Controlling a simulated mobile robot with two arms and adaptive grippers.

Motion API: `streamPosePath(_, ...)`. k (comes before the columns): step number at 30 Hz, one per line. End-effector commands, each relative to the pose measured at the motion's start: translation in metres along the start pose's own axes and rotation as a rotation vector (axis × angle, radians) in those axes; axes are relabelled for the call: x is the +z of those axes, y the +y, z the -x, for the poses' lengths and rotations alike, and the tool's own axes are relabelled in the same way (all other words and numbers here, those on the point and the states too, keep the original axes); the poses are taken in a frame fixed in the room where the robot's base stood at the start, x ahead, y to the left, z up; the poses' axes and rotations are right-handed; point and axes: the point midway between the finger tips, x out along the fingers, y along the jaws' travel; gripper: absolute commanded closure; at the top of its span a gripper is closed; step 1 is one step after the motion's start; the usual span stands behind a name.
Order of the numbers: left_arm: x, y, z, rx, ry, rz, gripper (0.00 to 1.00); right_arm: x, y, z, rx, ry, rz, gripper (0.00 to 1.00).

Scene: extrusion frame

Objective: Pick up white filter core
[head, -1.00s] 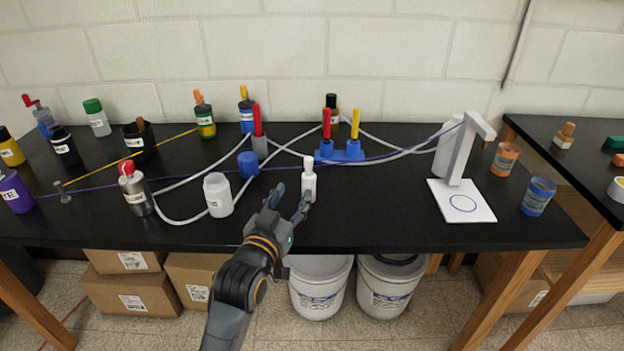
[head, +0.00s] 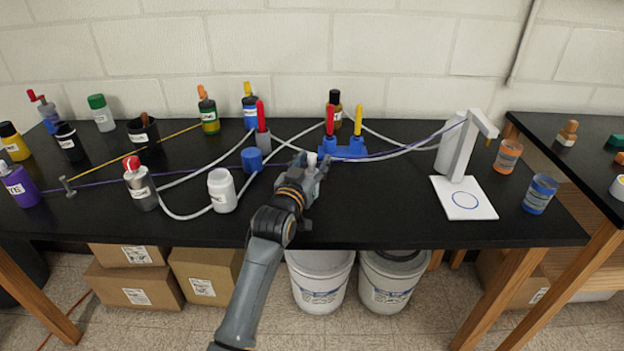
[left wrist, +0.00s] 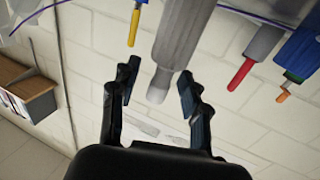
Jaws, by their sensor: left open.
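The white filter core (head: 311,158) stands on the black table near its middle. Only its small top shows in the head view; my left gripper hides the rest. In the left wrist view the core (left wrist: 182,38) is a pale grey-white cylinder with a narrower tip. It lies between the two fingers, with a gap visible on each side. My left gripper (head: 309,170) is open around the core; the wrist view shows its parted fingers (left wrist: 159,82). My right gripper is in neither view.
White tubing and a purple cord cross behind. The table front right of the gripper is clear.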

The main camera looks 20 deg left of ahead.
Motion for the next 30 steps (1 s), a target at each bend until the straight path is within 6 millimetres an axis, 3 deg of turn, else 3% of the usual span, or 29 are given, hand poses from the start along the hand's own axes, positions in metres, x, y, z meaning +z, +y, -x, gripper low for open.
streamPosePath(5,0.000,0.000,0.000,0.000,0.000,0.000,0.56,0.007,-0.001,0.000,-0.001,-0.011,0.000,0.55)
streamPosePath(9,0.000,0.000,0.000,0.000,0.000,0.000,0.84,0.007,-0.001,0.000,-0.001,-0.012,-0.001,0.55)
streamPosePath(12,0.000,0.000,0.000,0.000,-0.001,0.000,1.00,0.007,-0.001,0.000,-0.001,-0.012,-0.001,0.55)
streamPosePath(23,-0.002,0.000,0.000,0.000,0.001,0.000,1.00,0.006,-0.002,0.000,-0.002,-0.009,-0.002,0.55)
streamPosePath(30,-0.025,0.000,0.000,0.000,0.005,0.000,1.00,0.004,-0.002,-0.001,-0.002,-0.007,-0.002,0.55)
